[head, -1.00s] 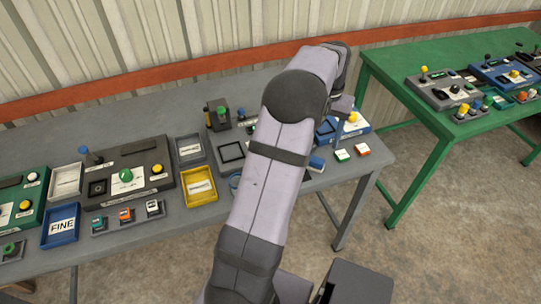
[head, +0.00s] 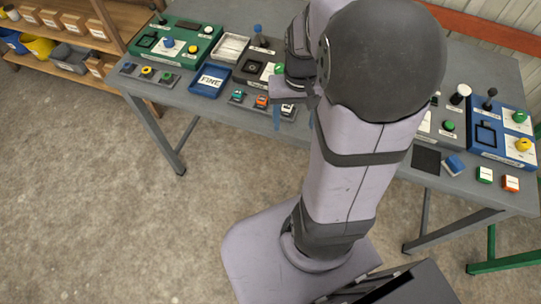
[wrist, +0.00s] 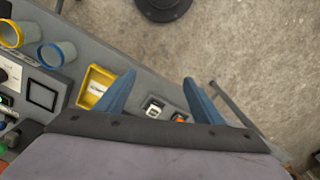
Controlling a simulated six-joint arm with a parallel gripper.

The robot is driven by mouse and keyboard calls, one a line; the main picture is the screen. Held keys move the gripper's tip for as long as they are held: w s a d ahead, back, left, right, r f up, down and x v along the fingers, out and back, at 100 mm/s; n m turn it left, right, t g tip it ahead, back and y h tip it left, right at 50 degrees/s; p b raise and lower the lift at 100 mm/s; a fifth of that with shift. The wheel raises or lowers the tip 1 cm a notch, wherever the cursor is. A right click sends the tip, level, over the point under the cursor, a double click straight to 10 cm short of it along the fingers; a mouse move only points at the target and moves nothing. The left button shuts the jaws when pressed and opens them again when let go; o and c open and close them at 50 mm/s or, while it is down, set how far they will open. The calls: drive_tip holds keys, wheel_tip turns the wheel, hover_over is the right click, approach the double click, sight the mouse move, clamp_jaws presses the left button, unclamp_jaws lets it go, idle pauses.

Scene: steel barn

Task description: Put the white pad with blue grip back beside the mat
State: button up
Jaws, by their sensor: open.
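A small blue block with a pale lower edge (head: 455,165), which looks like the white pad with blue grip, sits on the grey table at the right. It is just right of the dark square mat (head: 426,160). My gripper (head: 293,118) is well to the left of both, over the table's front edge by the small stamps. In the wrist view my gripper (wrist: 160,95) has its blue fingers spread, with nothing held between them. I cannot make out the pad or the mat in the wrist view.
A green-white block (head: 484,175) and an orange-white block (head: 510,183) stand right of the pad. A blue panel (head: 500,130) is behind them. A blue FINE tray (head: 210,80) is at the left. The wrist view shows a yellow tray (wrist: 84,101).

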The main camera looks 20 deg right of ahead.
drive_tip(key=s+a+f+n, duration=0.2)
drive_tip(key=s+a+n, duration=0.2)
drive_tip(key=a, duration=0.6)
drive_tip(key=shift+s+a+f, duration=0.15)
drive_tip(key=shift+s, duration=0.75)
